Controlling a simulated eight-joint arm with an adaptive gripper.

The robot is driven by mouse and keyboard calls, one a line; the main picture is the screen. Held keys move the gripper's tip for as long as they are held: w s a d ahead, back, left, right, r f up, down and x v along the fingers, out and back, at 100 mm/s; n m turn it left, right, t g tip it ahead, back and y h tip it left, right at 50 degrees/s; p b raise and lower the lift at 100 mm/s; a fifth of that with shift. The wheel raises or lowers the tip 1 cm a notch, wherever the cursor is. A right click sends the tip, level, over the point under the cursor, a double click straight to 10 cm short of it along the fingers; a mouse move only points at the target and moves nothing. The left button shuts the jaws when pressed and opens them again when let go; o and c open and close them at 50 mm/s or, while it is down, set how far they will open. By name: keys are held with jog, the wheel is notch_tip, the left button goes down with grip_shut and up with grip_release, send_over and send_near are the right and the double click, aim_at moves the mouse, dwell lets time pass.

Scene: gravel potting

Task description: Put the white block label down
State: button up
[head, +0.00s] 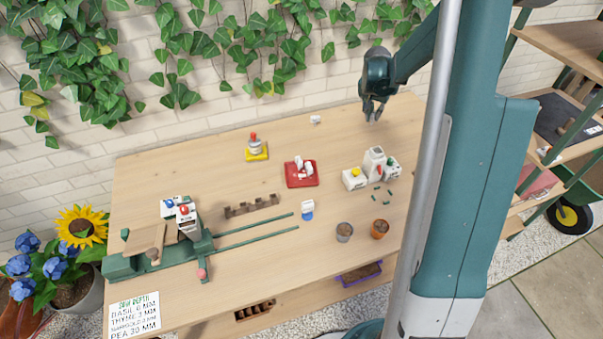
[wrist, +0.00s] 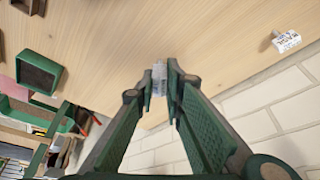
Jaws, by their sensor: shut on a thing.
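My gripper (head: 373,112) hangs at the back right of the wooden table, near its rear edge by the brick wall. In the wrist view my gripper (wrist: 160,82) is shut on a small whitish block label (wrist: 159,73), pinched between the fingertips. In the head view the held block is too small to make out. I cannot tell whether it touches the table. Another small white label (head: 315,119) lies on the table to the left of the gripper, and it also shows in the wrist view (wrist: 287,41) with dark print.
A red tray (head: 290,182) with white pieces sits mid-table. White containers (head: 375,160) stand right of it, with two pots (head: 344,231) (head: 380,228) in front. A yellow-based stack (head: 256,150) is further left. The tabletop around the gripper is clear; the wall is close behind.

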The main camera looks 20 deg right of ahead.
jog(key=s+a+n+y, duration=0.1)
jog(key=s+a+n, duration=0.2)
jog(key=a, duration=0.9)
jog(key=s+a+n+t+y, duration=0.1)
jog(key=s+a+n, duration=0.2)
jog(key=a, duration=0.8)
jog(key=s+a+n+y, duration=0.1)
jog(key=s+a+n, duration=0.2)
jog(key=a, duration=0.9)
jog(key=shift+s+a+n+t, duration=0.2)
jog(key=shift+a+n+t, duration=0.2)
jog(key=shift+n, duration=0.1)
jog(key=shift+d, duration=0.1)
jog(key=b, duration=0.1)
send_over(297, 180)
jog(key=shift+f, duration=2.85)
jog(key=shift+f, duration=0.15)
jog(key=shift+f+b, duration=0.45)
jog(key=shift+f, duration=1.5)
jog(key=shift+f, duration=0.2)
